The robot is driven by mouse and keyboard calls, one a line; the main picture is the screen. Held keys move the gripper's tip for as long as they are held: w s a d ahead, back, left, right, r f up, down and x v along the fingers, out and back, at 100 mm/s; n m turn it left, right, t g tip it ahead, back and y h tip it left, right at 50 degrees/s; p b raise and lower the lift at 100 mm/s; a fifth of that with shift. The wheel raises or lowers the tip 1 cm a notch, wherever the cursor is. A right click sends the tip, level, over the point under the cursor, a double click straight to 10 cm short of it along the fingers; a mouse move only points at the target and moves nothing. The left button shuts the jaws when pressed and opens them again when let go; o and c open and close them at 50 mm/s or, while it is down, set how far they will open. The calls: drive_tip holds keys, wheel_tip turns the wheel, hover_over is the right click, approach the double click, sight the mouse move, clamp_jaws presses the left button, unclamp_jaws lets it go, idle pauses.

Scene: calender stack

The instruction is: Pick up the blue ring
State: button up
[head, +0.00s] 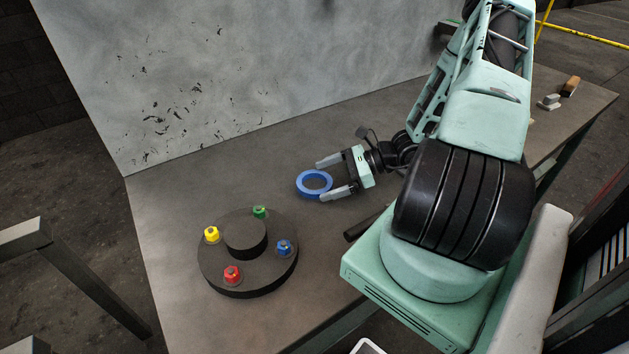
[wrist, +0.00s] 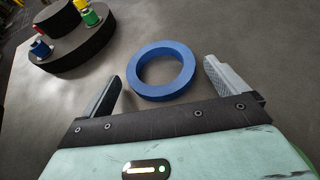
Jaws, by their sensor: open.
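The blue ring (head: 302,190) lies flat on the grey table in the head view. It also shows in the wrist view (wrist: 140,86), just beyond the jaws and roughly centred between them. My gripper (head: 335,178) is open and empty, with one finger on each side of the ring's near part. In the wrist view my gripper (wrist: 163,83) shows both fingers apart, with clear space between them and the ring. Whether the fingers are at the ring's height is hard to tell.
A dark round base (head: 250,279) with a raised centre stands left of the ring. It carries yellow (head: 212,235), green (head: 260,211), blue (head: 284,247) and red (head: 233,273) pegs. A grey panel (head: 240,70) rises behind the table (head: 165,205). A brush-like object (head: 570,86) lies far right.

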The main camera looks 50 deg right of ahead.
drive_tip(key=shift+w+a+f, duration=0.1)
drive_tip(key=shift+w+a, duration=0.1)
drive_tip(key=c, duration=1.1)
